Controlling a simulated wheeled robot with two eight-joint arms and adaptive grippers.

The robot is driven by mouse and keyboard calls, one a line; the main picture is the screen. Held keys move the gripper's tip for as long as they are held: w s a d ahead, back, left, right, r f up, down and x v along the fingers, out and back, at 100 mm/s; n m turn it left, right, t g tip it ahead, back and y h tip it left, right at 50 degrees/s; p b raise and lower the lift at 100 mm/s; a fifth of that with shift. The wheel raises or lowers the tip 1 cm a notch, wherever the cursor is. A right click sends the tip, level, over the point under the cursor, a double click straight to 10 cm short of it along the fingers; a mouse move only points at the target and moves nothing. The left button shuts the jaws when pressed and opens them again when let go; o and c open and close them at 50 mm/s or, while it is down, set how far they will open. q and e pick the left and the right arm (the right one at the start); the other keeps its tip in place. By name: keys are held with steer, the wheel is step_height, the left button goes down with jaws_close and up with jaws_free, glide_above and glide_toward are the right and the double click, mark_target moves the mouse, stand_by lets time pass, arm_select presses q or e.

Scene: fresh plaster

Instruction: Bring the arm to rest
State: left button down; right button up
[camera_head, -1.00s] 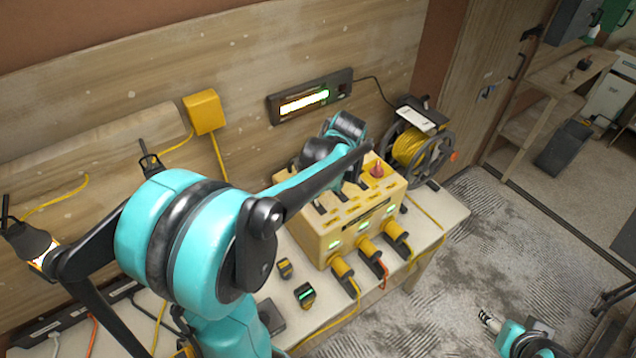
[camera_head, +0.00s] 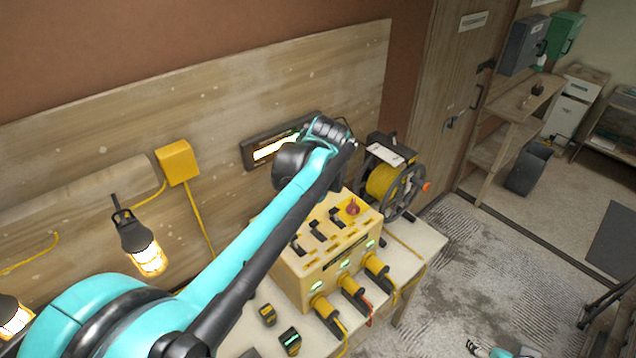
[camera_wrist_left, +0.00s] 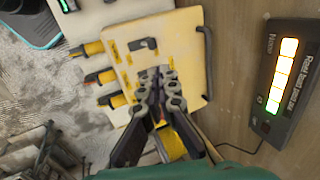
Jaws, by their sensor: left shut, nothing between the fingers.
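My left arm reaches up from the lower left of the head view, and its wrist (camera_head: 325,140) is above the back of the yellow power box (camera_head: 315,265). The gripper itself is hidden behind the arm there. In the left wrist view the left gripper (camera_wrist_left: 165,75) is shut and empty, with its fingertips in front of the yellow box (camera_wrist_left: 188,50). I cannot tell the exact gap, but the fingers hold nothing. Part of my right arm, with its gripper (camera_head: 474,346), shows at the bottom edge of the head view, too small and cut off to judge the jaws.
A lit display panel (camera_head: 262,155) hangs on the wall, also in the wrist view (camera_wrist_left: 285,80). A cable reel (camera_head: 395,180) stands right of the box. Lit work lamps (camera_head: 145,250) hang at left. Two small devices (camera_head: 290,340) lie in front.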

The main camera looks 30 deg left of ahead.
arm_select(q)
steer(key=s+d+f+n+t+h+b, duration=0.1)
steer(key=s+d+f+t+b, duration=0.1)
steer(key=s+d+f+b, duration=0.2)
steer(key=s+d+f+n+t+h+b, duration=0.1)
steer(key=s+d+f+b, duration=0.3)
steer(key=f+b, duration=0.7)
steer(key=s+d+f+n+t+h+b, duration=0.1)
steer(key=s+d+f+b, duration=0.4)
steer(key=f, duration=1)
steer(key=n+t+b, duration=0.1)
steer(key=b, duration=0.2)
steer(key=shift+s+t+h, duration=0.15)
steer(key=shift+t+h, duration=0.15)
steer(key=shift+h, duration=0.1)
arm_select(e)
step_height(320, 180, down, 23)
steer(key=shift+f, duration=0.15)
arm_select(q)
steer(key=shift+r, duration=0.1)
arm_select(e)
steer(key=shift+c, duration=0.4)
